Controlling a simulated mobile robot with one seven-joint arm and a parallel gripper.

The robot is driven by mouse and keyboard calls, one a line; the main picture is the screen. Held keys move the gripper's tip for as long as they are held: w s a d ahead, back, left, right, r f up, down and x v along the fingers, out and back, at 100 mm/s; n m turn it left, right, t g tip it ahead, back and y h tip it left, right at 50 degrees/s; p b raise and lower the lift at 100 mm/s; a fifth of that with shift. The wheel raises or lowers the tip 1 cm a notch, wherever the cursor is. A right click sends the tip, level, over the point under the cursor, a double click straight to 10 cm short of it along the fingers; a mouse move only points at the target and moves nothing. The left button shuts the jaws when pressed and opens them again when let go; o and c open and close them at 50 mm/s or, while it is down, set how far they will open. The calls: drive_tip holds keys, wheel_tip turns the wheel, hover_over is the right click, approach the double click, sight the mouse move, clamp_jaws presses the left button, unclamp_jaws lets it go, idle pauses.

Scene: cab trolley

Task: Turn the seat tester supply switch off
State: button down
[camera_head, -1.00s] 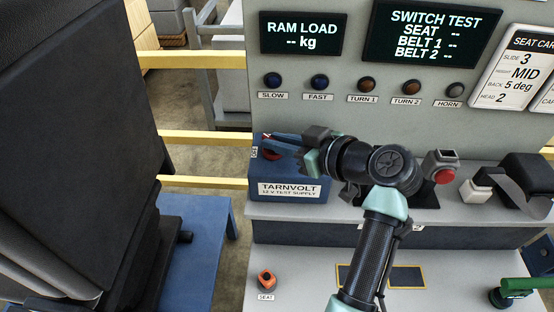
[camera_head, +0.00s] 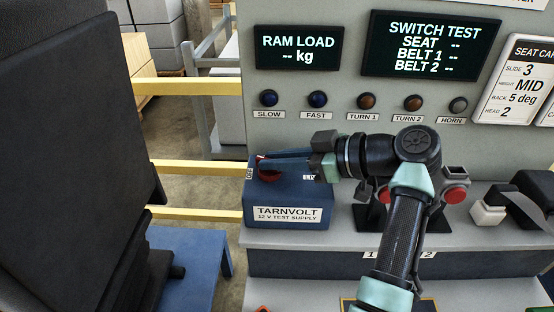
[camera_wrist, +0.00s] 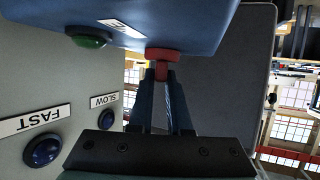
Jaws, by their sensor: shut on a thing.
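The seat tester supply is a blue box (camera_head: 312,196) labelled TARNVOLT 12 V TEST SUPPLY, standing on the grey ledge. A red switch part (camera_head: 270,176) shows on its upper left, near a small side label. My gripper (camera_head: 262,160) reaches in from the right over the box's top, its fingers pointing left. In the wrist view, the gripper (camera_wrist: 162,74) is shut on the red switch (camera_wrist: 162,54), which projects from the blue box (camera_wrist: 190,22). The fingers partly hide the switch, and I cannot read its position. A green round part (camera_wrist: 87,41) sits beside it on the box.
Behind the box is a grey panel with a SLOW button (camera_head: 269,98), a FAST button (camera_head: 317,98) and dark displays. Red-buttoned belt buckles (camera_head: 455,194) stand right of the box, near my arm. A black seat (camera_head: 75,120) fills the left side.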

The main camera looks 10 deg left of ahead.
drive_tip(key=c, duration=0.9)
unclamp_jaws()
drive_tip(key=shift+o, duration=0.2)
wheel_tip(320, 180, up, 10)
drive_tip(key=shift+b, duration=0.35)
